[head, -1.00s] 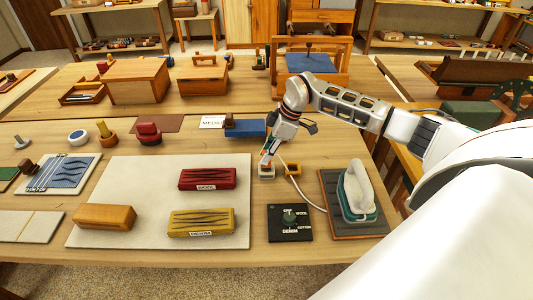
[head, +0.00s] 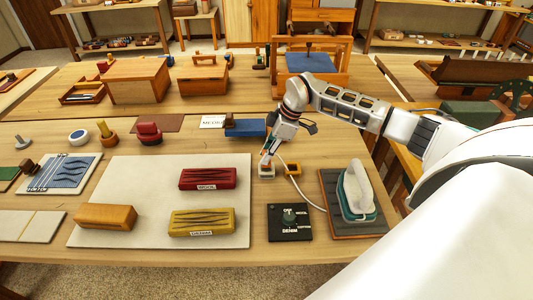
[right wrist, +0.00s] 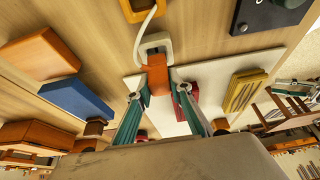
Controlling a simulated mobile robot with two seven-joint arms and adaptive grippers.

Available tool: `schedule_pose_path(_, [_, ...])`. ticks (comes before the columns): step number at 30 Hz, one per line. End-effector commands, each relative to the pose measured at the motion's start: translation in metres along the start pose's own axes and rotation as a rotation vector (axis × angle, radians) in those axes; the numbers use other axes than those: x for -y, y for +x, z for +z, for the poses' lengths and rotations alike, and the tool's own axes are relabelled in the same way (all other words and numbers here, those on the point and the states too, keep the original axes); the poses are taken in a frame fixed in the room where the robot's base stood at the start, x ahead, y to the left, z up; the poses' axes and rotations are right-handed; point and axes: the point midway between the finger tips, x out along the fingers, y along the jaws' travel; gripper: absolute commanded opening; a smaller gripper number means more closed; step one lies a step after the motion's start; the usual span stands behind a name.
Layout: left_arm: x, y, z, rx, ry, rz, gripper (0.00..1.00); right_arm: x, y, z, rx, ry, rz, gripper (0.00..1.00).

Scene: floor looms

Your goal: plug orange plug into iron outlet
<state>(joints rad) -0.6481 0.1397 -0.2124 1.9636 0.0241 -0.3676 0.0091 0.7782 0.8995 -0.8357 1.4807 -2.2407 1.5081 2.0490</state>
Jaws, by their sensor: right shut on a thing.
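My right gripper (head: 267,161) is shut on the orange plug, low over the table left of the iron. In the right wrist view the orange plug (right wrist: 157,74) stands between the two green-sided fingers (right wrist: 158,90). A white square piece (right wrist: 155,43), seemingly the outlet, is right at the plug's far end; I cannot tell whether the plug is seated in it. It also shows below the fingertips in the head view (head: 266,174). A white cord (head: 309,197) runs from the iron (head: 357,193) towards the plug.
An orange-yellow frame (head: 293,169) lies just right of the gripper. A black dial panel (head: 289,223) is nearer the front. The iron stands on a dark board (head: 333,208). Red (head: 208,178) and yellow (head: 203,221) blocks sit on a pale mat (head: 137,180) to the left.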

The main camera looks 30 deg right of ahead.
Motion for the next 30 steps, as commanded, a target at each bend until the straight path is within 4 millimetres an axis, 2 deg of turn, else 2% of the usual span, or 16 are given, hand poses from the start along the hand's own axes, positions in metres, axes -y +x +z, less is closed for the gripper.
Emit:
schedule_pose_path(17, [0.0002, -0.0024, -0.0015, 0.004, 0.0, 0.001, 0.4, 0.0002, 0.0005, 0.0001, 0.0, 0.0, 0.0, 0.0])
schedule_pose_path(30, [-0.0002, -0.0005, 0.0011, 0.004, 0.0, 0.001, 0.4, 0.0002, 0.0088, 0.0035, 0.0, 0.0, -0.001, 0.0])
